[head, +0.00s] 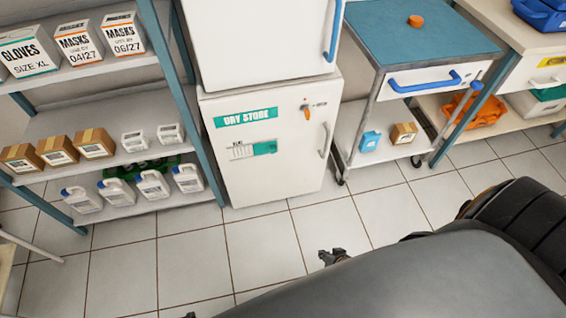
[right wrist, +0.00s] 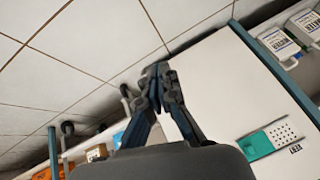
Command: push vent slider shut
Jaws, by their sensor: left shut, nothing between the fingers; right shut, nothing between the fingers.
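The vent slider is a teal tab (head: 265,148) on the front of the white dry store cabinet (head: 270,185). It sits at the right of a slotted vent plate (head: 241,152), whose slots show uncovered. In the right wrist view, which is turned over, the teal slider (right wrist: 255,145) lies beside the rows of slots (right wrist: 285,131). My right gripper (head: 333,257) is shut and empty, out in front of the cabinet and apart from it. Its closed fingers (right wrist: 158,82) point away from the slider. Only a dark tip of my left gripper (head: 188,315) shows at the bottom edge, shut and empty.
An orange knob (head: 306,112) and a grey handle (head: 324,140) are on the cabinet's right side. Shelves with boxes and bottles (head: 152,186) stand left. A wheeled cart (head: 420,35) stands right. Tiled floor (head: 190,255) in front is clear.

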